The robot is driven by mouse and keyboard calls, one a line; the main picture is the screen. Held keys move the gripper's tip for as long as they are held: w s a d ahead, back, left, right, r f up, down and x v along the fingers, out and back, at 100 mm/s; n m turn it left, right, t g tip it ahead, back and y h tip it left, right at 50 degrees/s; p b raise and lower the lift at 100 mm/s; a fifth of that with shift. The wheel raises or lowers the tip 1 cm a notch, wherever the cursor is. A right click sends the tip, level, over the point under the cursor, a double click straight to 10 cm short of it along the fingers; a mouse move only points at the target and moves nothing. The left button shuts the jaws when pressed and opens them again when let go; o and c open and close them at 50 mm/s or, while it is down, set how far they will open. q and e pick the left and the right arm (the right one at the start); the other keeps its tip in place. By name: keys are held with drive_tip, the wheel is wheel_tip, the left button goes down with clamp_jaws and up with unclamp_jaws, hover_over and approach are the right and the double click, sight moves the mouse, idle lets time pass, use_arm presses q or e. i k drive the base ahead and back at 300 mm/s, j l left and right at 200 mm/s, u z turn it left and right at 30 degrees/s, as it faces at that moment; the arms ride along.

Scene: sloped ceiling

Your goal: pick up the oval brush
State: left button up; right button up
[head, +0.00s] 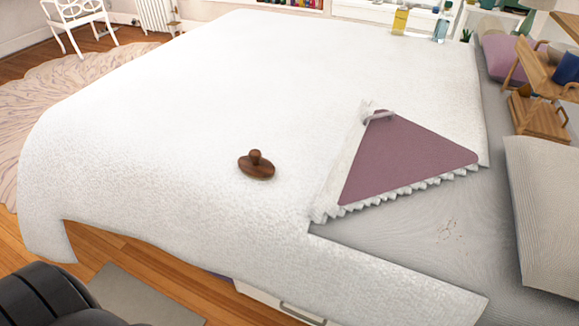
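The oval brush (257,170) is dark brown wood with a round knob on top. It lies knob up on the white bedspread (200,110), left of the folded-back corner. Nothing touches it but the bedspread. A dark part of my own body shows at the lower left, well apart from the brush. Neither of my grippers is in view.
The bedspread's corner is folded back, showing a mauve underside (405,160) with a ruffled edge. A grey pillow (545,210) and a wooden shelf unit (540,100) stand at the right. The bedspread around the brush is clear. A drawer (285,305) shows below the bed's near edge.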

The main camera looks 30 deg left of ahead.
sight(252, 165)
drive_tip(key=j+z, duration=0.25)
drive_tip(key=j, duration=0.15)
drive_tip(key=k+j+z, duration=0.25)
drive_tip(key=j, duration=0.15)
drive_tip(key=j+z, duration=0.25)
drive_tip(key=j, duration=0.2)
drive_tip(key=k+j+z, duration=0.25)
drive_tip(key=i+j, duration=0.05)
drive_tip(key=j, duration=0.05)
